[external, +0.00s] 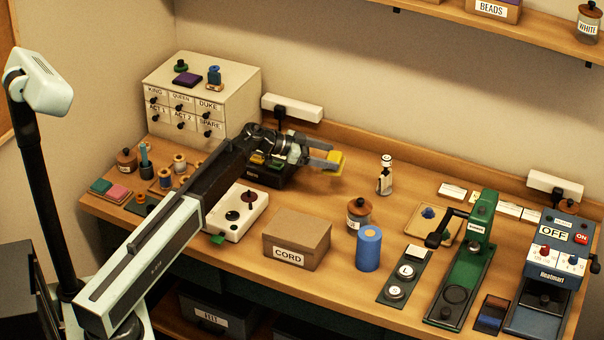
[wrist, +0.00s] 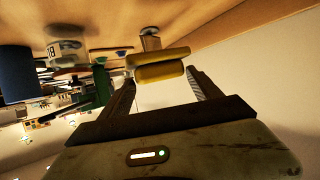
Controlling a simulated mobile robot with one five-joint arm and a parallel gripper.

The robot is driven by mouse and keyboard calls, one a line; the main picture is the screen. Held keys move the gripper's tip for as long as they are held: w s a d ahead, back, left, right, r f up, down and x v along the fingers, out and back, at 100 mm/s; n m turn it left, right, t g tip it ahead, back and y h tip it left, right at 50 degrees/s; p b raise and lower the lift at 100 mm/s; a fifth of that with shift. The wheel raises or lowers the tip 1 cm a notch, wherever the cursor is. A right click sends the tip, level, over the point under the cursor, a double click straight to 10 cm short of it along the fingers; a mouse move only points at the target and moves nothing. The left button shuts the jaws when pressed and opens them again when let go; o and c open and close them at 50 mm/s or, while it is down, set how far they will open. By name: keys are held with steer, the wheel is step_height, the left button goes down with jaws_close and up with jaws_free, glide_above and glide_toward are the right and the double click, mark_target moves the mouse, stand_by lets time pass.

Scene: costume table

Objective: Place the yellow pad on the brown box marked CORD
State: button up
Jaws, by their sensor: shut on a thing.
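The yellow pad (external: 336,160) is held at the tips of my gripper (external: 324,157), above the back part of the table. In the wrist view the yellow pad (wrist: 160,68) lies across the ends of the two fingers of my gripper (wrist: 158,82). The brown box marked CORD (external: 297,239) stands at the table's front middle, with a bare top. My gripper is behind the box and a little to its right in the external view. I cannot make the box out in the wrist view.
A blue roll (external: 369,249) and a lidded jar (external: 358,213) stand right of the box. A white panel with knobs (external: 237,212) lies left of it. A small bottle (external: 385,175) stands right of my gripper. A green press (external: 470,259) is farther right.

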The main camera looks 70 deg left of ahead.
steer(key=shift+s+d+f, duration=0.1)
steer(key=shift+d+f, duration=0.1)
steer(key=shift+d, duration=0.1)
steer(key=s+d+m+g+h, duration=0.1)
steer(key=s+d+m+h, duration=0.15)
steer(key=d, duration=0.25)
step_height(320, 180, up, 4)
steer(key=m+g+h+p, duration=0.2)
steer(key=m+h+p, duration=0.2)
glide_above(290, 225)
steer(key=w+a, duration=0.2)
steer(key=w, duration=0.2)
steer(key=shift+a, duration=0.2)
steer(key=s+d+r+g+p, duration=0.1)
steer(key=s+d+r+p, duration=0.2)
steer(key=s+r, duration=0.1)
steer(key=shift+m+h, duration=0.25)
steer(key=f+b, duration=0.2)
steer(key=f, duration=0.1)
steer(key=f+b, duration=0.2)
steer(key=b, duration=0.1)
steer(key=a+f+b, duration=0.1)
steer(key=f+b, duration=0.1)
steer(key=f, duration=0.1)
steer(key=shift+f+b, duration=0.3)
steer(key=shift+b, duration=0.1)
steer(key=shift+d+r, duration=0.1)
steer(key=shift+r, duration=0.15)
steer(key=shift+f, duration=0.1)
